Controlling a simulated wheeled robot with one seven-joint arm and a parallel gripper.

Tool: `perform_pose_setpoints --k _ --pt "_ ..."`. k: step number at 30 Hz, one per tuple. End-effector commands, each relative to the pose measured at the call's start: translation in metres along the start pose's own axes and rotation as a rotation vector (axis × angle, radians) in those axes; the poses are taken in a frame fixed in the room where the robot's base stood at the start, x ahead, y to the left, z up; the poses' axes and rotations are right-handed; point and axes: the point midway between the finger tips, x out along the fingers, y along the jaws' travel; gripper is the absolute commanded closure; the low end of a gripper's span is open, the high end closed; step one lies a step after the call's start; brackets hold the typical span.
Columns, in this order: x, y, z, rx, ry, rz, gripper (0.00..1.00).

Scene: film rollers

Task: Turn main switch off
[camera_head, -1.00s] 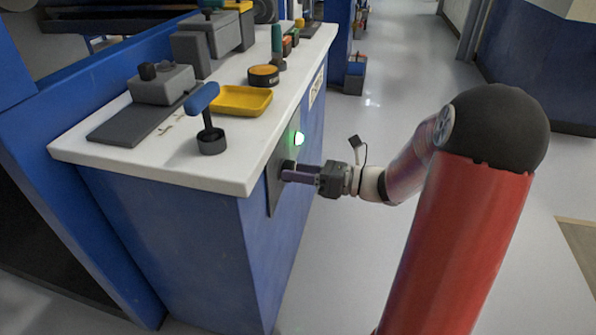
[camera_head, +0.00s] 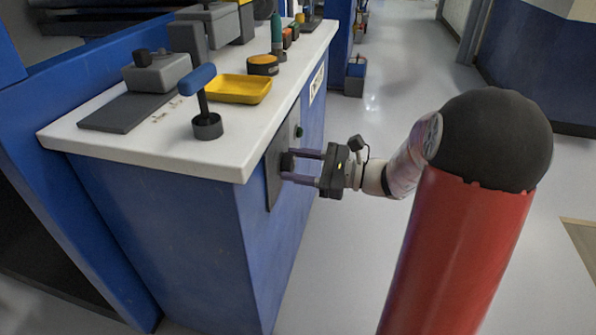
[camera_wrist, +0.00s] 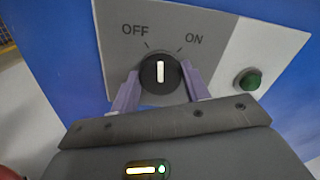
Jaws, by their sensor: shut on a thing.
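The main switch is a round black knob with a white pointer line (camera_wrist: 160,72) on a grey panel (camera_wrist: 215,45). In the wrist view the pointer stands between the OFF and ON marks, slightly nearer OFF. My gripper (camera_wrist: 160,82) has one purple finger on each side of the knob and is shut on it. In the head view my gripper (camera_head: 302,166) reaches the panel on the cabinet's side, its fingers one above the other. The green lamp (camera_wrist: 248,80) beside the knob looks dark; it also shows unlit in the head view (camera_head: 299,131).
The blue cabinet (camera_head: 170,235) has a white top (camera_head: 150,149) with an overhanging edge above the panel. A yellow tray (camera_head: 238,88), a blue-handled tool (camera_head: 205,105) and grey blocks stand on top.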

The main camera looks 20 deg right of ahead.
Motion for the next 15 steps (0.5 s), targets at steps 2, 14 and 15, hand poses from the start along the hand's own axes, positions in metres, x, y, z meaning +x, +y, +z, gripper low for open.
perform_pose_setpoints --k 2,14,15 --pt "-0.0001 0.0019 -0.0042 -0.074 0.001 0.001 0.77" --pt "-0.0002 0.0022 -0.0034 -0.369 0.000 0.000 0.77" --pt "-0.0003 0.0021 -0.0033 -0.387 0.000 0.000 0.77"
